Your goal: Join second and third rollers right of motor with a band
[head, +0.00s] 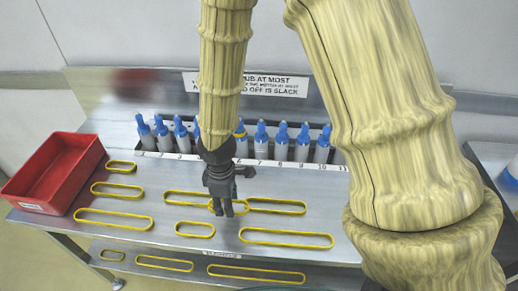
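A row of grey rollers with blue tops (263,142) stands along the back of the table, with numbers on the strip in front. My arm hides part of the row, and I cannot tell which one is the motor. One roller (240,136) beside my arm shows yellow near its top. Several yellow bands lie flat on the table, such as a long one (286,246), a short one (194,237) and one at the left (113,226). My gripper (228,214) points down over a small band (212,208) at the table's middle. Its fingertips look close together; their grip is unclear.
A red open bin (92,168) stands at the table's left end. A sign (275,86) is on the panel behind the rollers. More bands (255,274) lie on a lower ledge at the front. My arm blocks the view at the right.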

